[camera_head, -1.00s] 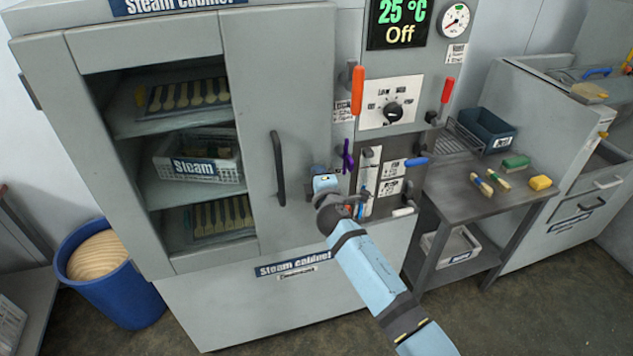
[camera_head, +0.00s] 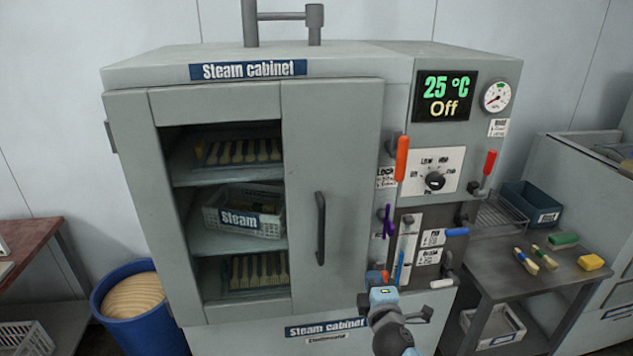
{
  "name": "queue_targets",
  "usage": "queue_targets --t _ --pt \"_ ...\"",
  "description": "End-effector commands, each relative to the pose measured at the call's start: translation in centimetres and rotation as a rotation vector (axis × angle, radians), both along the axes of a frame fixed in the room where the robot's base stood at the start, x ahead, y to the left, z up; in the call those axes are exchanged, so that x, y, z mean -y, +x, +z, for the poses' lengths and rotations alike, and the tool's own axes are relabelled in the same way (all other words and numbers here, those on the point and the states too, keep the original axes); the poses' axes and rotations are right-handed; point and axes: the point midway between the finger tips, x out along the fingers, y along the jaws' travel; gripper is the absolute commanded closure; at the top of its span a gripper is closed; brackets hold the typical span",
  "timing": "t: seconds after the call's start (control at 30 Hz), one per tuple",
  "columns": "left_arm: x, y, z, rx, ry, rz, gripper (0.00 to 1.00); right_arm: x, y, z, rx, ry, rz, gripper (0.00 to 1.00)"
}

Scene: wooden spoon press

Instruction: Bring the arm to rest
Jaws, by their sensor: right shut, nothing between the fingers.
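My right gripper (camera_head: 376,281) is in the head view at the lower middle, in front of the steam cabinet's lower right part. It is shut, with nothing seen held in it. My right arm (camera_head: 392,335) comes up from the bottom edge. The steam cabinet (camera_head: 345,120) stands behind it, with its display reading 25 °C and Off. I cannot tell whether the gripper touches the cabinet front. My left gripper is not in view.
The cabinet's door handle (camera_head: 320,228), red lever (camera_head: 402,158) and blue-handled lever (camera_head: 456,232) stick out near the arm. A blue bin (camera_head: 135,332) stands at left. A side table (camera_head: 545,280) with brushes and a yellow sponge (camera_head: 591,262) stands at right.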

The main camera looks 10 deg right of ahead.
Motion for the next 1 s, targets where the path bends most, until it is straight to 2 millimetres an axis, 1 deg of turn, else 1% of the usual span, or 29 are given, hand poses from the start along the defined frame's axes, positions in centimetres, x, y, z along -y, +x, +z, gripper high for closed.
queue_targets --t 0.03,0.07,0.17,0.2,0.27,0.3,0.37,0.4,0.5,0.6,0.7,0.73,0.83,1.0 --pt "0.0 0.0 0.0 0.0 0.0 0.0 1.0 0.1 -1.0 -1.4 -0.029 0.044 0.006 1.0" --pt "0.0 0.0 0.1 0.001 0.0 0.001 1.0 0.1 -1.9 -2.4 -0.049 0.084 0.01 1.0" --pt "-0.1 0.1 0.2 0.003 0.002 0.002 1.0 0.2 -6.0 -6.7 -0.15 0.287 0.022 1.0" --pt "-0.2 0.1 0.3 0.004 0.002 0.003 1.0 0.2 -8.2 -8.5 -0.198 0.391 0.022 1.0" --pt "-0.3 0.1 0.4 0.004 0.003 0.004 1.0 0.2 -11.8 -11.2 -0.275 0.559 0.013 1.0" --pt "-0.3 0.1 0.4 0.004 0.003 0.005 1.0 0.2 -14.2 -12.8 -0.324 0.67 0.001 1.0" --pt "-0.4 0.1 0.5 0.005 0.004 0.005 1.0 0.2 -17.7 -14.8 -0.392 0.831 -0.026 1.0" --pt "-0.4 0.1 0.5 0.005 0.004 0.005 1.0 0.1 -20.0 -15.8 -0.432 0.933 -0.047 1.0" --pt "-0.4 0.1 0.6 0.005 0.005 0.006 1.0 0.0 -24.9 -17.6 -0.516 1.151 -0.106 1.0" --pt "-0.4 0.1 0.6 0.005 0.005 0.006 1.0 -0.1 -28.3 -18.6 -0.569 1.307 -0.158 1.0" --pt "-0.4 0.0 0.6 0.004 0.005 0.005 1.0 -0.1 -30.2 -19.0 -0.597 1.396 -0.192 1.0" --pt "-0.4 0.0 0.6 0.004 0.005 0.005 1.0 -0.1 -30.5 -19.1 -0.601 1.412 -0.198 1.0" --pt "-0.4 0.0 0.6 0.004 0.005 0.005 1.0 -0.1 -30.8 -19.1 -0.606 1.433 -0.205 1.0" --pt "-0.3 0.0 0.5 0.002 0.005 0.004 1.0 -0.1 -30.8 -19.1 -0.606 1.431 -0.204 1.0"
